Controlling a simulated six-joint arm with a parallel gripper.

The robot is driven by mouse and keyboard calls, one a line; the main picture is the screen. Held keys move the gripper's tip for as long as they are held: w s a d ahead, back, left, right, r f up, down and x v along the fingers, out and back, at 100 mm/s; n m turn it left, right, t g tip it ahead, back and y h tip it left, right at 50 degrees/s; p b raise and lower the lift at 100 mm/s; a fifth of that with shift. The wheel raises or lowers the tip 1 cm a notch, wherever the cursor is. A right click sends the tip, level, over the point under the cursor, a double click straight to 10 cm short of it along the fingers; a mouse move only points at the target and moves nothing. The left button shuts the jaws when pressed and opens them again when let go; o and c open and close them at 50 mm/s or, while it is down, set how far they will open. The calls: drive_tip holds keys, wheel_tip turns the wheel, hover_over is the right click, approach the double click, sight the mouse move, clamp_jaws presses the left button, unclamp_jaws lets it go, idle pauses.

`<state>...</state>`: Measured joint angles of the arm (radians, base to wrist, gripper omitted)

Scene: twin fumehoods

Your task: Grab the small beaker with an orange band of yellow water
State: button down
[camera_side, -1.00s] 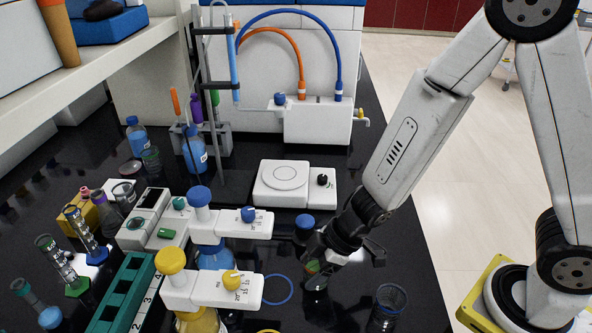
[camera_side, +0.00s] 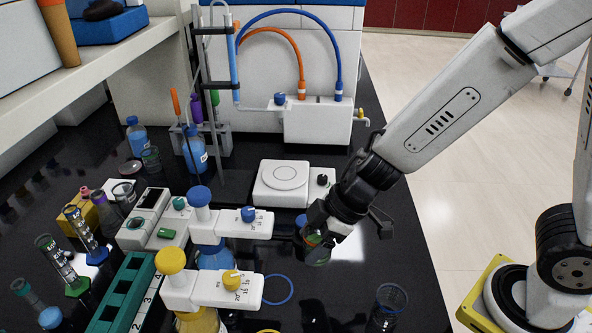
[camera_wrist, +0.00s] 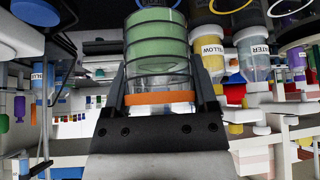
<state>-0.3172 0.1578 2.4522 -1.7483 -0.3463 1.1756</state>
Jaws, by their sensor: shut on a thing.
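A small clear beaker (camera_side: 317,254) with an orange band is between the fingers of my gripper (camera_side: 312,236), held above the black bench in the side view. In the wrist view, my gripper (camera_wrist: 162,88) is shut around the beaker (camera_wrist: 160,45), one finger on each side. The orange band (camera_wrist: 160,98) is close to the gripper body. The liquid in the beaker looks green, not yellow, in both views.
The yellow-knobbed dispenser (camera_side: 212,289) and blue-knobbed dispenser (camera_side: 230,224) stand left of my gripper. A white balance-like device (camera_side: 285,182) is behind it. A clear beaker with a blue rim (camera_side: 386,310) stands at front right. A blue ring (camera_side: 277,290) lies on the bench.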

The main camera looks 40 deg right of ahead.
drive_tip(key=shift+r, duration=2.9)
drive_tip(key=shift+w+d, duration=0.1)
